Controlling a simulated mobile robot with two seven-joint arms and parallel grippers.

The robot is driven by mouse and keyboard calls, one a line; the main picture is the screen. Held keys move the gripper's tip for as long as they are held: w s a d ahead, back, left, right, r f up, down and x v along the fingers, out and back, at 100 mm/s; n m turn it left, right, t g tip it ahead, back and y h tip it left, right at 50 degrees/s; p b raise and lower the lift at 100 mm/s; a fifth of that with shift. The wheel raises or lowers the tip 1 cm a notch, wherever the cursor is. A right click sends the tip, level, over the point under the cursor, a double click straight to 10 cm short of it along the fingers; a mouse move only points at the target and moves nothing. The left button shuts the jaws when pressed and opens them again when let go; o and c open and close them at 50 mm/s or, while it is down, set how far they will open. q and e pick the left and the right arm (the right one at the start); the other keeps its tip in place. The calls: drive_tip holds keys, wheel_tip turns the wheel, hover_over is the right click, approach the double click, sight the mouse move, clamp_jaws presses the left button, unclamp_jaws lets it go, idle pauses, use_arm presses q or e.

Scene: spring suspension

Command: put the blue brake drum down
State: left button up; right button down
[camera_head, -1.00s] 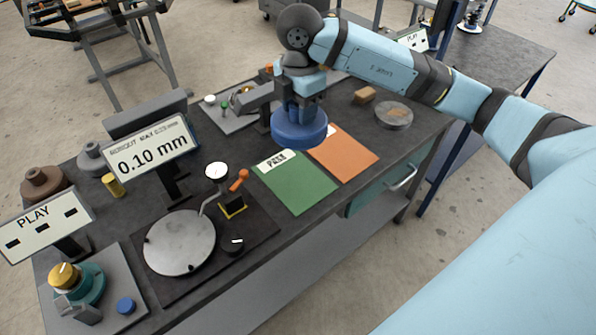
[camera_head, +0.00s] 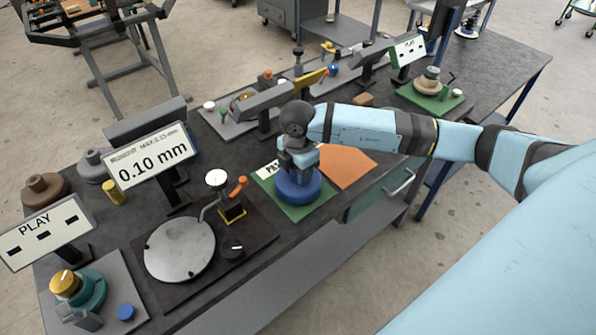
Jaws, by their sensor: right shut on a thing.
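The blue brake drum (camera_head: 299,190) is a round disc at the green mat (camera_head: 264,186), which has a white label partly hidden behind my arm. My right gripper (camera_head: 298,172) is over the drum and shut on its raised middle. The drum is upright and level, on or just above the mat; I cannot tell whether it touches. My right arm comes in from the right and hides part of the orange mat (camera_head: 349,167). My left gripper is not in view.
A round metal plate (camera_head: 180,249) with a dial gauge (camera_head: 216,178) stands left of the green mat. A sign (camera_head: 150,157) reads 0.10 mm. Brown (camera_head: 45,189) and grey drums sit at the far left. The orange mat's visible part is bare.

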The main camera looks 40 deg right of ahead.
drive_tip(key=shift+f, duration=0.35)
drive_tip(key=shift+f, duration=0.15)
drive_tip(key=c, duration=0.6)
unclamp_jaws()
drive_tip(key=shift+r, duration=0.35)
wheel_tip(320, 180, up, 12)
drive_tip(key=shift+f+b, duration=0.15)
drive_tip(key=shift+b, duration=0.2)
